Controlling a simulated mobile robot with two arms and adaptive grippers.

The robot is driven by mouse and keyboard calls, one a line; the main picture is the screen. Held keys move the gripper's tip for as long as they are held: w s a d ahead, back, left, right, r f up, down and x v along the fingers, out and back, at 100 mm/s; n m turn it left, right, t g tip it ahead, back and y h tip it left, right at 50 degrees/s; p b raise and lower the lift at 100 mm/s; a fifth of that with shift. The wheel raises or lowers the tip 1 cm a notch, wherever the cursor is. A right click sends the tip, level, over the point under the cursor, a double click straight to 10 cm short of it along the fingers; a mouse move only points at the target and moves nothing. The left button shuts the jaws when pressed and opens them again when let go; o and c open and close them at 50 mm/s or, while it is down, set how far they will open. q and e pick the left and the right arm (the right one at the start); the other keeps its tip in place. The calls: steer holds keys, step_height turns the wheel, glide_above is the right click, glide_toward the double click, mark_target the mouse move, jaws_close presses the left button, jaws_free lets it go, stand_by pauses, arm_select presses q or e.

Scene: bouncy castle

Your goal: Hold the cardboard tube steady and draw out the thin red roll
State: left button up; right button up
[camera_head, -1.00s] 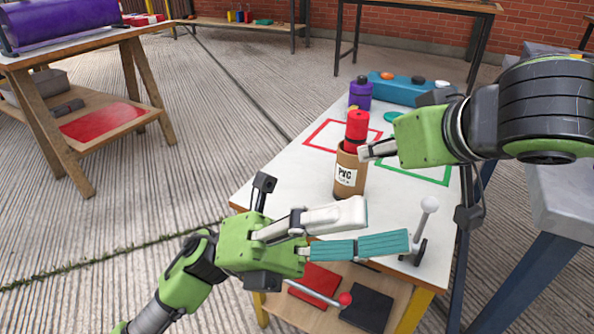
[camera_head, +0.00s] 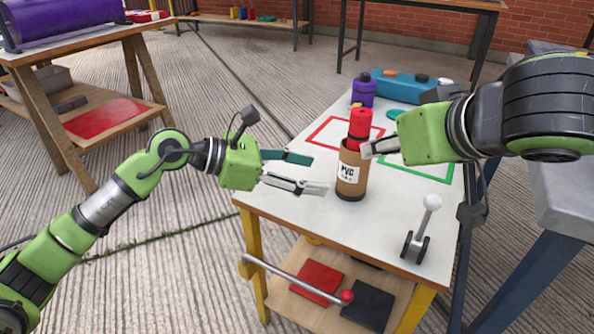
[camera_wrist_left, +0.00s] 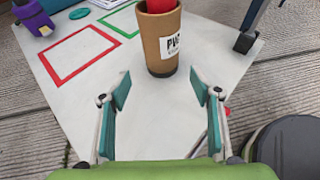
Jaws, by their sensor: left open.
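The brown cardboard tube (camera_head: 351,180) with a white PVC label stands upright on the white table. The thin red roll (camera_head: 360,124) sticks up out of its top. In the left wrist view the tube (camera_wrist_left: 158,55) is straight ahead, beyond the fingertips, with the red roll (camera_wrist_left: 160,5) cut off by the top edge. My left gripper (camera_head: 316,172) is open and empty, left of the tube and pointing at it, apart from it. My right gripper (camera_head: 368,148) has its fingers at the tube's upper right side; whether they grip or touch it is hidden.
A lever with a white knob (camera_head: 432,202) stands at the table's front right. Behind the tube are a purple bottle (camera_head: 363,90), a blue box (camera_head: 410,88) and red and green outlined squares. A bar with a red knob (camera_head: 347,297) is below the tabletop.

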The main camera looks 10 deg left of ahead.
mark_target(354, 182)
arm_select(q)
steer(key=x, duration=1.1)
steer(key=shift+d, duration=0.1)
steer(key=c, duration=1.5)
